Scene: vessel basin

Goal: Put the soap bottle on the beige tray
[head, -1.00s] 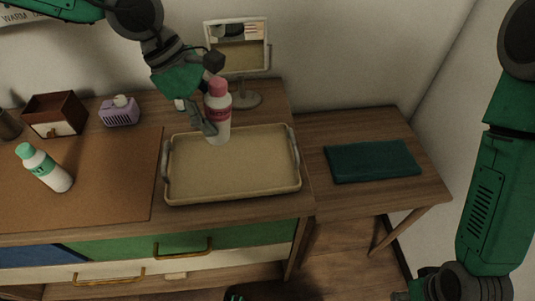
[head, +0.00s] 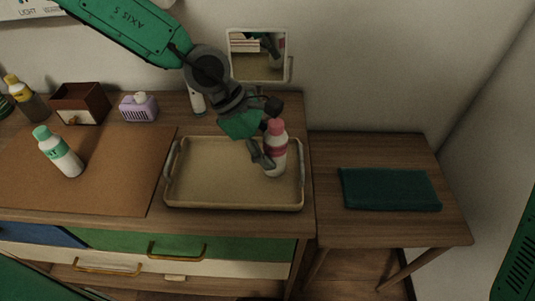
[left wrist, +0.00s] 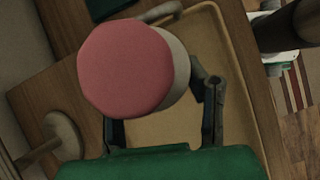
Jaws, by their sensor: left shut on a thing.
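A white bottle with a pink cap and pink label (head: 279,160) is in my left gripper (head: 268,158), upright or nearly so, over the back right part of the beige tray (head: 205,196). Whether its base touches the tray cannot be told. In the left wrist view, the pink cap (left wrist: 122,66) fills the upper middle and hides part of the bottle; the left gripper's fingers (left wrist: 165,105) stand around it, with the tray (left wrist: 238,75) below. The tray is otherwise empty. My right gripper is out of view.
A green-capped white bottle (head: 60,154) stands on the brown mat (head: 110,185) left of the tray. A purple dispenser (head: 138,108), a wooden box (head: 80,103) and a mirror (head: 258,55) stand behind. A dark green cloth (head: 390,189) lies on the right side table.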

